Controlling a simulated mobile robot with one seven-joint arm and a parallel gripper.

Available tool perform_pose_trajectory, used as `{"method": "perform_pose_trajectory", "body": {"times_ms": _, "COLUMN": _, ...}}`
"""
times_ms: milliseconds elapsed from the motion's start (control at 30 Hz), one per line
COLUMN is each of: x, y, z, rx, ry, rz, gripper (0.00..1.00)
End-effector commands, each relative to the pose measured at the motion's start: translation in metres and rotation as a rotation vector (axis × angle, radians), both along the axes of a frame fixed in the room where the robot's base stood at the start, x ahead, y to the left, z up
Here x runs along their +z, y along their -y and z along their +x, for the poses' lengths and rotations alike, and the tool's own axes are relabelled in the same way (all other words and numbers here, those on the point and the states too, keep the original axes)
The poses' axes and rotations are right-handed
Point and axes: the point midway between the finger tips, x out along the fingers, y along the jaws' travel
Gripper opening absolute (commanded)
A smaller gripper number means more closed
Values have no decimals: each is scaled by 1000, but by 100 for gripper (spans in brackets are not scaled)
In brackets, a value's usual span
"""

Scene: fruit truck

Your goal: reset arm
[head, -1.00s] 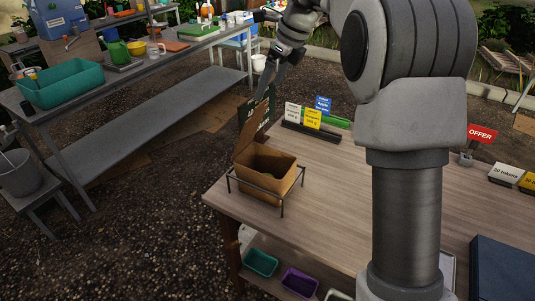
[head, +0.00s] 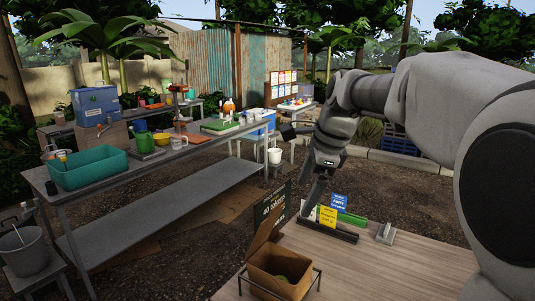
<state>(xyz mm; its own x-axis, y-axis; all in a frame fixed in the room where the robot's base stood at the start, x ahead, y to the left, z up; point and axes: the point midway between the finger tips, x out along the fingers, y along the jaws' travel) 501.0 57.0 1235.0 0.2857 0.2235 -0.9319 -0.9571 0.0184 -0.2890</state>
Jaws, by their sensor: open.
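My arm comes in from the right in the head view and bends downward at its wrist. My gripper (head: 312,196) hangs at its end with slim grey fingers pointing down. It is open, and I see nothing held in it. It is above the back of the wooden table, beside the yellow and blue price cards, and behind and to the right of an open cardboard box (head: 281,281).
A dark token sign (head: 271,212) stands behind the box. Yellow (head: 327,217) and blue cards stand in a black holder near the gripper. A long grey bench (head: 105,183) with a teal tub (head: 92,168) is at left.

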Motion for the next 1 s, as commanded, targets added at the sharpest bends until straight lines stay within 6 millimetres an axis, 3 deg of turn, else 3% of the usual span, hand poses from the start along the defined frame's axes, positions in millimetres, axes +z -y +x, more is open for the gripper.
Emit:
{"method": "perform_pose_trajectory", "body": {"times_ms": 200, "x": 7, "y": 16, "z": -63, "rx": 302, "ry": 113, "rz": -154, "gripper": 100}}
{"method": "perform_pose_trajectory", "body": {"times_ms": 467, "x": -3, "y": 31, "z": -136, "rx": 676, "ry": 223, "rz": -359, "gripper": 100}}
{"method": "perform_pose_trajectory", "body": {"times_ms": 800, "x": -42, "y": 49, "z": -221, "rx": 1160, "ry": 312, "rz": -637, "gripper": 100}}
{"method": "perform_pose_trajectory", "body": {"times_ms": 1000, "x": -62, "y": 56, "z": -248, "rx": 1345, "ry": 329, "rz": -746, "gripper": 100}}
